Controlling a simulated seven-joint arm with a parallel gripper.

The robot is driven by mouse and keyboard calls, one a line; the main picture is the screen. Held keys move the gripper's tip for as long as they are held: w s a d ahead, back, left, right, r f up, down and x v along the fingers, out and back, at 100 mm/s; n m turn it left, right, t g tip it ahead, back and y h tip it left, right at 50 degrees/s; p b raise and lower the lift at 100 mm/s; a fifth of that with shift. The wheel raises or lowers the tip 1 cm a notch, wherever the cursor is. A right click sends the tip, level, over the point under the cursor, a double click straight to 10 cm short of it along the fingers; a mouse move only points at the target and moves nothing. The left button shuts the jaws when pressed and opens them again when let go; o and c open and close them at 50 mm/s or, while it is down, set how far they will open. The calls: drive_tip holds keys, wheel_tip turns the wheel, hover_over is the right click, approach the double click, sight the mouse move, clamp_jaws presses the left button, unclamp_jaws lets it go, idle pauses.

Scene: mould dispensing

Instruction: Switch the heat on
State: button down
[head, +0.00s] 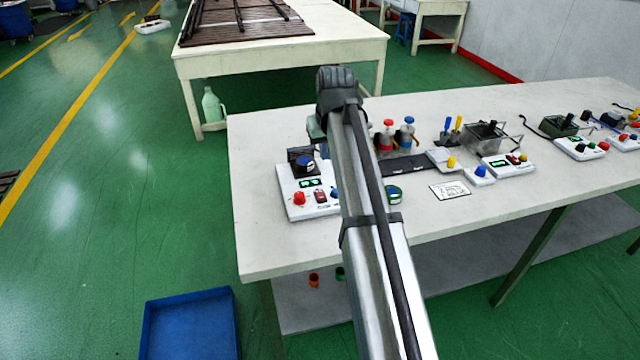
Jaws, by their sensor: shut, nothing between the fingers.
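Several white control boxes stand on the table, and I cannot tell from their markings which one switches the heat. The left box (310,206) has a green-lit display (311,183), a red knob (299,199), a red rocker switch (320,196) and a blue knob partly behind my arm. A dark block with a round blue-topped part (304,161) stands at its back. Another box (508,165) with a lit display and small switches is in front of a metal pot (487,136). My arm reaches over the table's left part; my gripper's fingers are hidden behind it.
The white table (262,240) also carries red and blue topped bottles (387,137), a dark strip (410,166), a written card (450,190) and more boxes (580,148) at right. The table's front left corner is bare. A blue bin (188,325) is on the floor.

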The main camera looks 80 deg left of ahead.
sight(321, 194)
drive_tip(key=shift+s+a+r, duration=0.1)
drive_tip(key=shift+s+r, duration=0.1)
drive_tip(key=shift+s, duration=0.2)
drive_tip(key=shift+f, duration=0.1)
drive_tip(key=x, duration=0.9)
drive_tip(key=d+x, duration=0.1)
drive_tip(key=x, duration=0.3)
drive_tip(key=shift+a+f, duration=0.15)
drive_tip(key=shift+f, duration=0.3)
drive_tip(key=shift+a+f, duration=0.1)
drive_tip(key=shift+a, duration=0.05)
drive_tip(key=shift+f, duration=0.1)
drive_tip(key=shift+d, duration=0.95)
